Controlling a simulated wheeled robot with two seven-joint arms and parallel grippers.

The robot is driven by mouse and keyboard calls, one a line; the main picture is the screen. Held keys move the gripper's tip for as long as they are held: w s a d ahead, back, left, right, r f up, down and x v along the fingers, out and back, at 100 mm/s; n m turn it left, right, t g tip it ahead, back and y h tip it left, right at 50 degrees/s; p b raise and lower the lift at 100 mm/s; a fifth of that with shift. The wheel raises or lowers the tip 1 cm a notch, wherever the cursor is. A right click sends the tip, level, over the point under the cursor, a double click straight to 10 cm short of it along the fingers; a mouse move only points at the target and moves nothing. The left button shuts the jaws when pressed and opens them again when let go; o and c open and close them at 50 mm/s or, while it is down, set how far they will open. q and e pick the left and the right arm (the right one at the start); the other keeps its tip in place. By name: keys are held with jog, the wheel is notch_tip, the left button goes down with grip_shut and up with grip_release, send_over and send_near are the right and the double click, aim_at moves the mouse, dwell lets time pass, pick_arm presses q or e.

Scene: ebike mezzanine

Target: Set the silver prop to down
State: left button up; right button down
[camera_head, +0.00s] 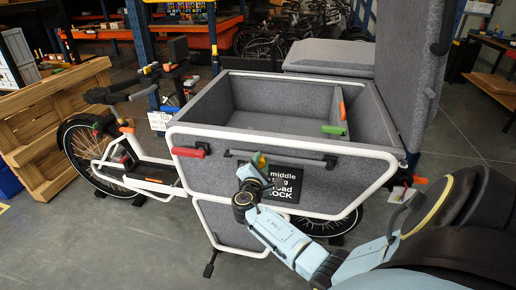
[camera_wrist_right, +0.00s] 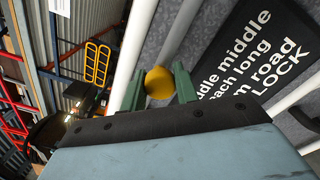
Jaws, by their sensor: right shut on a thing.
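My right gripper (camera_head: 259,162) is at the front face of the cargo bike's grey box, just above a black sign. In the right wrist view its green fingers (camera_wrist_right: 160,88) are closed on a round yellow knob (camera_wrist_right: 159,83). A pale grey rod (camera_wrist_right: 182,38) runs up behind the knob; whether they are joined is unclear. In the head view a grey bar (camera_head: 285,157) lies roughly level across the box front, behind the gripper. It may be the silver prop, but I cannot tell for sure. My left gripper is not in view.
A red grip (camera_head: 188,152) sits on the white frame left of the bar. A green grip (camera_head: 333,130) and an orange one (camera_head: 342,111) are at the box's right. The black sign (camera_head: 286,184) is below. A wooden pallet (camera_head: 55,125) stands left; grey floor is clear in front.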

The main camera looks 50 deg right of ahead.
jog(key=shift+s+f, duration=0.1)
jog(key=c, duration=1.3)
grip_release()
jog(key=shift+o, duration=1.1)
jog(key=shift+d+f, duration=0.1)
jog(key=shift+s+a, duration=0.15)
jog(key=shift+a, duration=0.35)
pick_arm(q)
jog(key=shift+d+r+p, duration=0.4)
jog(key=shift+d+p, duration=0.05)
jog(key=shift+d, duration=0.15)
pick_arm(e)
jog(key=v, duration=1.2)
jog(key=shift+s+a, duration=0.1)
jog(key=shift+a, duration=0.1)
